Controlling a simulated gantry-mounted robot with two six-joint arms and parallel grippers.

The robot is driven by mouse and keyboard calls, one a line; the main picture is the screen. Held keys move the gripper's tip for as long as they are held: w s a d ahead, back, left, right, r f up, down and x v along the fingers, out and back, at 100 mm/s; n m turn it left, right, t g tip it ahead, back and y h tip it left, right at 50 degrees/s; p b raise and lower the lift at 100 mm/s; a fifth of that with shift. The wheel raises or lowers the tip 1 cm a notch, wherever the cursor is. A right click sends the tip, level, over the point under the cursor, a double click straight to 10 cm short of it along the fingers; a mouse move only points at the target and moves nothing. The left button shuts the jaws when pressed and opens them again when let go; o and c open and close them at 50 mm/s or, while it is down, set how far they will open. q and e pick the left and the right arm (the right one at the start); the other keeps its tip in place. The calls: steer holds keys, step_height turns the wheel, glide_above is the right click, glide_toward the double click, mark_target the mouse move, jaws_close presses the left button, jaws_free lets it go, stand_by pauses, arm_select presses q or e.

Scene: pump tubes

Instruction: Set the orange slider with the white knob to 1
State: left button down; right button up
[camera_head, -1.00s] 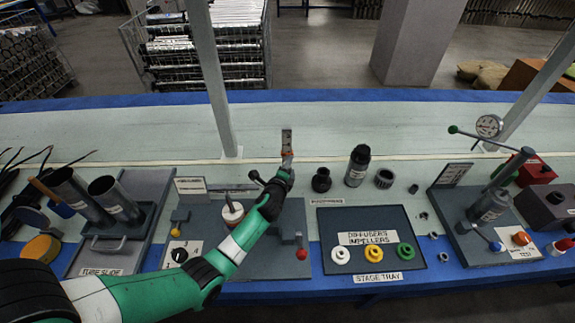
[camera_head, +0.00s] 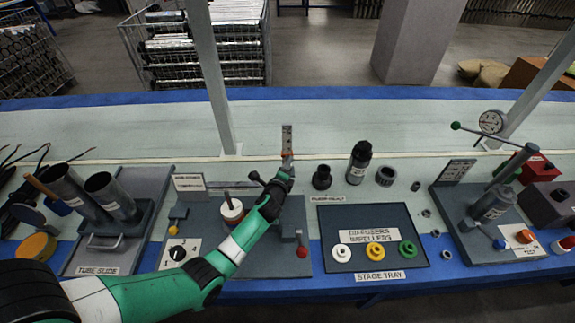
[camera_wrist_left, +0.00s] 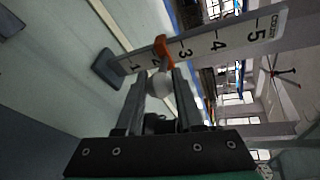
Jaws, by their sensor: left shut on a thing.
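The orange slider (camera_wrist_left: 163,48) sits on a pale upright scale (camera_wrist_left: 218,41) marked 1 to 5. In the left wrist view it stands between the 2 and the 3, close to the 2. Its white knob (camera_wrist_left: 158,83) is between the fingertips of my left gripper (camera_wrist_left: 157,82), which is shut on it. In the head view the scale (camera_head: 287,134) rises just beyond my left gripper (camera_head: 287,168), with the orange slider (camera_head: 287,153) small at the fingertips. The head view is too coarse to read the numbers. My right gripper is not in view.
The scale's dark foot (camera_wrist_left: 106,69) lies past the 1 end. A black bottle (camera_head: 359,163) and dark cylindrical parts stand right of the scale. The pale bench behind is mostly clear.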

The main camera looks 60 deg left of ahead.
arm_select(q)
step_height(320, 180, down, 3)
steer(key=shift+r+b, duration=0.2)
steer(key=shift+b, duration=0.35)
steer(key=shift+r, duration=0.2)
steer(key=c, duration=0.5)
jaws_free()
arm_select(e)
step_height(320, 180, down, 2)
arm_select(q)
steer(key=p+v, duration=0.6)
steer(key=v, duration=0.5)
steer(key=shift+d, duration=0.15)
steer(key=shift+s+d, duration=0.15)
steer(key=shift+s, duration=0.05)
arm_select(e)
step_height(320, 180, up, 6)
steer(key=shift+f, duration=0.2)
arm_select(q)
steer(key=shift+c, duration=0.5)
